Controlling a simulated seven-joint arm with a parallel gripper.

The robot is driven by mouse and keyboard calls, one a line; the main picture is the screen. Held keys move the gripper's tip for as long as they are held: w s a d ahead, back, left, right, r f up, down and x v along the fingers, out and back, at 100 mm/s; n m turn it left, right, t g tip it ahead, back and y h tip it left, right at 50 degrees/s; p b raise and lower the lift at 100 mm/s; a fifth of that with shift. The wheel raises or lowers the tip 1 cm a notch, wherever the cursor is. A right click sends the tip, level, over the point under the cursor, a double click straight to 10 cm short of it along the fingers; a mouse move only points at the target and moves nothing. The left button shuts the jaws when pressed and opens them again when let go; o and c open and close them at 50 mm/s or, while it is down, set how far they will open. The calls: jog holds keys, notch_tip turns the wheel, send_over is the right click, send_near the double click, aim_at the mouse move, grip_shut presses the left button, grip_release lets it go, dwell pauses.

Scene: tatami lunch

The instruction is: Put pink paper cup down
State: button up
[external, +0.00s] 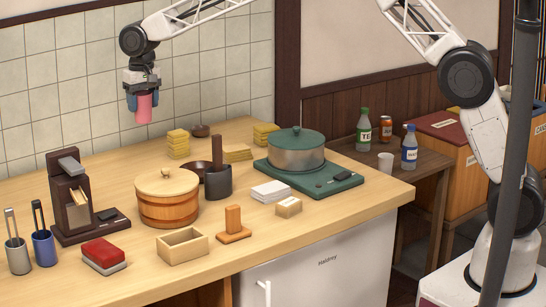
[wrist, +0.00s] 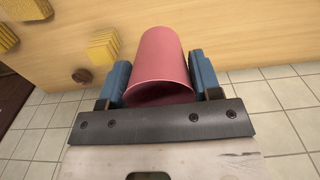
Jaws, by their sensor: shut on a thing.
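The pink paper cup (external: 144,108) is held in my gripper (external: 144,100), high above the back of the wooden counter near the tiled wall. In the wrist view the pink cup (wrist: 160,68) sits between the two blue finger pads of my gripper (wrist: 162,82), which touch its sides. Its open rim faces the camera, and its inside looks dark. The cup is clear of the counter (external: 120,262) in the external view.
A wooden tub (external: 168,200) and coffee-machine-like stand (external: 80,200) are on the counter. Yellow stacks (external: 178,145), a dark mortar (external: 218,182) and a green stove with pot (external: 298,155) stand further right. A side table holds bottles (external: 363,130) and a white cup (external: 385,163).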

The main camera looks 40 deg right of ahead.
aim_at(143, 112)
jog(key=shift+f, duration=2.5)
jog(key=shift+f, duration=3.15)
jog(key=shift+f, duration=1.85)
jog(key=shift+f, duration=0.15)
jog(key=o, duration=0.9)
notch_tip(143, 112, up, 12)
jog(key=shift+r, duration=0.15)
